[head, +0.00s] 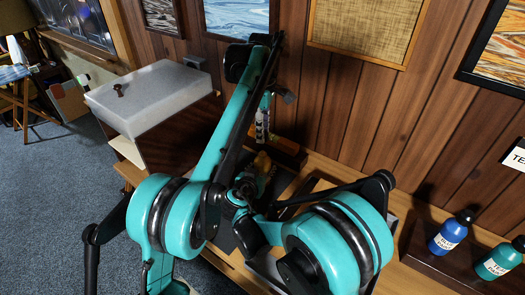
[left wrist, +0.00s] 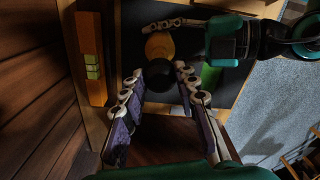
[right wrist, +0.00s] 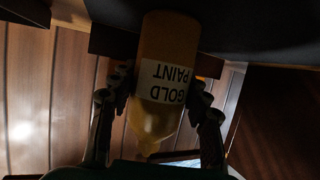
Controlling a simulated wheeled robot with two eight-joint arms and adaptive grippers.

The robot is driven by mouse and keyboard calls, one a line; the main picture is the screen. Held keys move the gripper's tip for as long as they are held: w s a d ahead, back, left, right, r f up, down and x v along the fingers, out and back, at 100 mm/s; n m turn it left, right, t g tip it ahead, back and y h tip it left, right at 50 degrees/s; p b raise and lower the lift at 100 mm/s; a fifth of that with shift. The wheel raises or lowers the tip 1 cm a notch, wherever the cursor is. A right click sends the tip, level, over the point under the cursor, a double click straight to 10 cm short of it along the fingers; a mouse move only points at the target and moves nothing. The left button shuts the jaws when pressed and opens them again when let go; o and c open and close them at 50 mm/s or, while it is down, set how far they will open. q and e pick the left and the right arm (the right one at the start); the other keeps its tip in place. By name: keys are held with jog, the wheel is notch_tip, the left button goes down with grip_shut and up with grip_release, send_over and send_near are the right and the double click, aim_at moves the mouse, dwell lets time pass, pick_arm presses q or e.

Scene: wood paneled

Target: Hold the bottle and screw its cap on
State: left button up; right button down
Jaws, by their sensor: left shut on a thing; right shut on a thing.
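The gold paint bottle (right wrist: 165,90) fills the middle of the right wrist view, its label upside down there and its bare tapered neck toward the bottom. My right gripper (right wrist: 158,88) is shut on the bottle's body. In the left wrist view, my left gripper (left wrist: 160,80) is shut on the round black cap (left wrist: 158,76), which overlaps the gold bottle (left wrist: 160,44). In the head view, my left gripper (head: 263,130) points down above the gold bottle (head: 262,162). Whether cap and neck touch cannot be told. The cap is not distinct in the head view.
Blue (head: 450,233) and teal (head: 498,261) paint bottles stand in a rack at the right. A pale box (head: 150,97) stands at the left. My arms cover much of the bench.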

aim_at(263, 154)
pick_arm(q)
jog(key=shift+f, duration=1.45)
jog(key=shift+f, duration=0.1)
jog(key=shift+f, duration=0.8)
jog(key=shift+f, duration=0.55)
